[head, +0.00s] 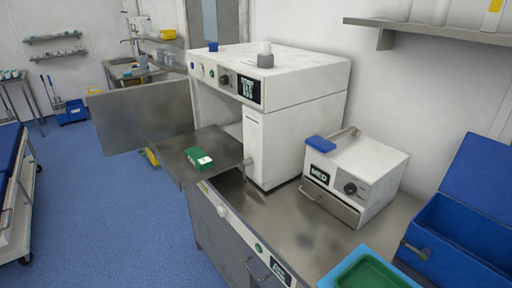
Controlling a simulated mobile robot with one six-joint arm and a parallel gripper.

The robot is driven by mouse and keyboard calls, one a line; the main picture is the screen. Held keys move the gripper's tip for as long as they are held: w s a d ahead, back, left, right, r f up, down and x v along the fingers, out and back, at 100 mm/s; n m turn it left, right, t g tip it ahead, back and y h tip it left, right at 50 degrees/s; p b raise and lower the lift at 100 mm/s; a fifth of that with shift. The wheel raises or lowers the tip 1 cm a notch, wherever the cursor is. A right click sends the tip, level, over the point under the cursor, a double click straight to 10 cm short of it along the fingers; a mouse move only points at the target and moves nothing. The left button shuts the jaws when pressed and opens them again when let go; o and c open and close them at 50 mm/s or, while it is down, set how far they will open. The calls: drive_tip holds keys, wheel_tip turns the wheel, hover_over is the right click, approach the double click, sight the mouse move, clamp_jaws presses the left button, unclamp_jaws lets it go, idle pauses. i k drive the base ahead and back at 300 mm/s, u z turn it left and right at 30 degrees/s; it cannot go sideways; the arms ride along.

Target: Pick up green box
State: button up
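A small green box (194,156) with a white label on it lies on a flat metal shelf or tray (215,143). This shelf sticks out from the open front of a large white machine (300,80) on the steel counter. The top of the box is uncovered from above. My gripper is not in the head view.
A grey door panel (140,115) stands open left of the shelf. A smaller white machine (375,165), a green tray (370,274) and an open blue box (455,235) stand on the right. The counter (290,222) is bare between the machines. Blue floor (100,210) is free at left.

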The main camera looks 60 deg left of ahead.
sight(203, 164)
drive_tip(key=u, duration=2.5)
drive_tip(key=k, duration=0.95)
drive_tip(key=i, duration=0.95)
drive_tip(key=u, duration=0.05)
